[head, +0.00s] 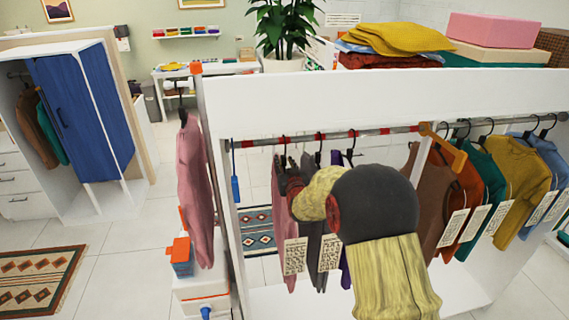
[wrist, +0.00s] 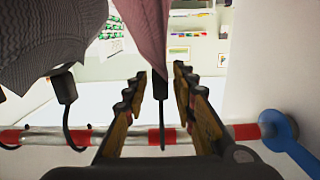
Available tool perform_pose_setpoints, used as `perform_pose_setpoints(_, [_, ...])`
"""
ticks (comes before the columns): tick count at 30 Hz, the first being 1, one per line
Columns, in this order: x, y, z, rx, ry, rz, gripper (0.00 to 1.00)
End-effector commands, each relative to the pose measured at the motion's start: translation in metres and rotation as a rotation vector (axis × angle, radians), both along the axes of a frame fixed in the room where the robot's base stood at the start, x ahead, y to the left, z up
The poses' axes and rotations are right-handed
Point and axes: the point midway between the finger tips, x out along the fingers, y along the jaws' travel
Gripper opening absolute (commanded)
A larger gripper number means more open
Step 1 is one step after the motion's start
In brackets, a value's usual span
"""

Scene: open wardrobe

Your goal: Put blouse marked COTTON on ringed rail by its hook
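A pink blouse (head: 279,205) hangs at the left of the ringed rail (head: 372,131), which has red and white bands. In the wrist view the pink blouse (wrist: 146,28) hangs from a black hanger whose hook (wrist: 161,122) crosses the ringed rail (wrist: 245,132) and appears to rest on it. My gripper (wrist: 160,73) is open, its fingers on either side of the hanger's neck with gaps on both sides. In the head view my gripper (head: 293,184) is partly hidden by my arm. The word COTTON is not readable on any tag.
Grey (head: 311,215) and purple garments hang close to the right of the pink blouse. Brown, orange, green, mustard (head: 521,188) and blue garments hang farther right. A blue piece (head: 235,178) hangs at the rail's left end. Another pink garment (head: 195,180) hangs outside the left panel.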

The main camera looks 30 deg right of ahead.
Motion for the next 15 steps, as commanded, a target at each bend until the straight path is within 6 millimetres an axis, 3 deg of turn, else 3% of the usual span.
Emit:
perform_pose_setpoints(4, [0.0002, -0.0001, 0.0010, -0.001, -0.002, 0.000, 0.35])
perform_pose_setpoints(15, [-0.0046, 0.0012, 0.0010, 0.000, 0.000, 0.000, 0.35])
